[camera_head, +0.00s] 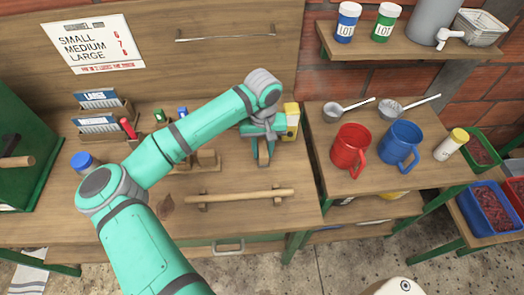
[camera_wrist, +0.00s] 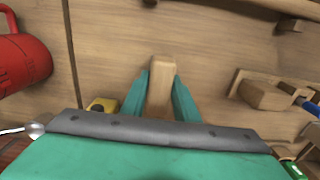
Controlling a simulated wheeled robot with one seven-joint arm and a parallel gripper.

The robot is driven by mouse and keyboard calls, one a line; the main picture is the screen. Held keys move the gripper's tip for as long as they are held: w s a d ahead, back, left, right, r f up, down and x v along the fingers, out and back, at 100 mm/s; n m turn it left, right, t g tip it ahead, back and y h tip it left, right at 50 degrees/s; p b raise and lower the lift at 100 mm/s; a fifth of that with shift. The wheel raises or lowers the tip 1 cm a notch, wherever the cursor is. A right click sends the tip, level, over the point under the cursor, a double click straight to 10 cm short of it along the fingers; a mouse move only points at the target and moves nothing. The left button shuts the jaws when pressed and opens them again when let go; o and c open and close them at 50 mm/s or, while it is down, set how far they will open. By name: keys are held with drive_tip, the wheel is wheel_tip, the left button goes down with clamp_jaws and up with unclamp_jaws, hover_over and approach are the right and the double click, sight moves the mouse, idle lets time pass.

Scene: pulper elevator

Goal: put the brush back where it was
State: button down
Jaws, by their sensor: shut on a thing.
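My gripper (camera_head: 263,150) is over the right part of the wooden workbench, next to its back right corner. It is shut on a light wooden piece, seemingly the brush (camera_wrist: 162,85), whose end shows between my teal fingers in the wrist view (camera_wrist: 160,95). In the head view only a thin brown part of the brush (camera_head: 264,152) shows between the fingers. Bristles are not visible. I cannot tell whether it touches the bench.
A wooden bar on two supports (camera_head: 240,196) lies in front of my gripper. Wooden blocks (camera_head: 207,160) stand to its left. Red (camera_head: 350,150) and blue (camera_head: 400,145) mugs stand on the right table.

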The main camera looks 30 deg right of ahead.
drive_tip(key=shift+s+f, duration=0.1)
drive_tip(key=shift+f, duration=0.35)
drive_tip(key=shift+f, duration=0.1)
drive_tip(key=c, duration=1.4)
unclamp_jaws()
drive_tip(key=shift+a, duration=0.15)
